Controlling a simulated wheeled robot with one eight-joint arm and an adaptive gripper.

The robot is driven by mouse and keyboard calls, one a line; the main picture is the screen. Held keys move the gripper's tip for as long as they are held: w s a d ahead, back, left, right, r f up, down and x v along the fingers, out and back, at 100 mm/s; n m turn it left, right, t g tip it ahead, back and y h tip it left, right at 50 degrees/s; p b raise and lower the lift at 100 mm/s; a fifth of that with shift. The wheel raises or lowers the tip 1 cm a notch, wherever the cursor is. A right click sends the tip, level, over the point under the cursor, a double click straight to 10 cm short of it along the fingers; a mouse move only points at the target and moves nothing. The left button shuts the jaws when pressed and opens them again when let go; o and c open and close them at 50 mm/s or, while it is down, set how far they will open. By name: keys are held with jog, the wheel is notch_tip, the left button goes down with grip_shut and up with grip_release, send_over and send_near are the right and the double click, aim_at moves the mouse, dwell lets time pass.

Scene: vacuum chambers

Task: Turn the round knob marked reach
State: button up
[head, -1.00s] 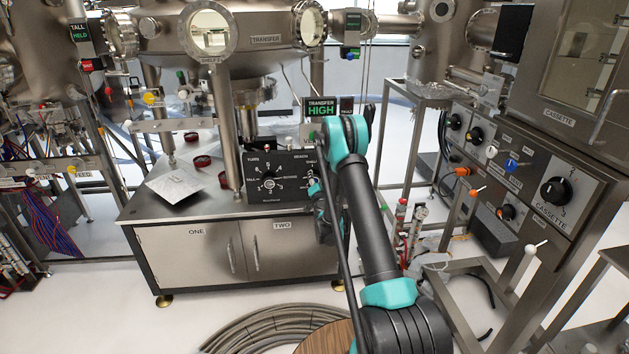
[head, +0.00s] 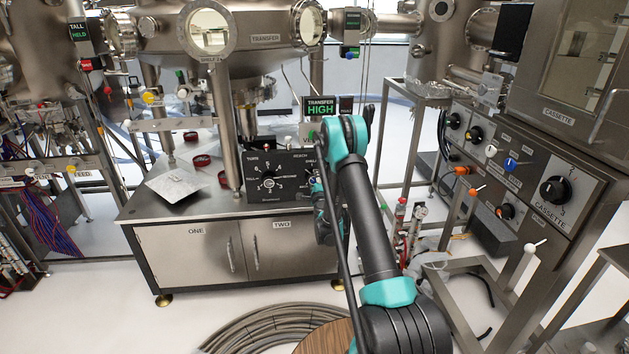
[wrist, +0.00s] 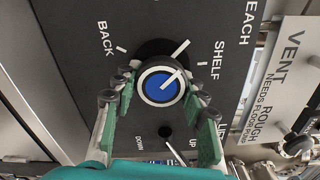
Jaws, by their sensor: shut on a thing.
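The round reach knob (wrist: 160,86) has a blue cap with a white ring and a pale line across it. It sits on a black panel below the partly cut-off "REACH" lettering, between the marks BACK on the left and SHELF on the right. My gripper (wrist: 160,92) is shut on it, a finger on each side. The line on the cap slants up to the right, toward the SHELF side. In the head view the black control panel (head: 268,196) stands on the bench, and my arm hides most of the knob.
A small toggle lever (wrist: 172,145) marked UP and DOWN is just below the knob, between my fingers. A VENT/ROUGH plate (wrist: 288,88) is at the right. The turn knob (head: 268,184) is at the panel's left. The display (head: 320,107) reads TRANSFER HIGH.

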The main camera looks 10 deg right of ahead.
jog(key=m, duration=0.4)
jog(key=shift+f+m, duration=0.15)
jog(key=shift+m, duration=0.15)
jog(key=m, duration=0.3)
jog(key=shift+a+m, duration=0.1)
jog(key=shift+m, duration=0.3)
jog(key=m, duration=0.4)
jog(key=shift+f, duration=0.1)
jog(key=m, duration=0.4)
jog(key=shift+a, duration=0.15)
jog(key=m, duration=0.4)
jog(key=shift+a+m, duration=0.1)
jog(key=shift+m, duration=0.2)
jog(key=m, duration=0.3)
jog(key=shift+a+m, duration=0.1)
jog(key=shift+m, duration=0.2)
jog(key=m, duration=0.4)
jog(key=shift+r, duration=0.2)
jog(key=shift+m, duration=1.8)
jog(key=shift+r, duration=0.1)
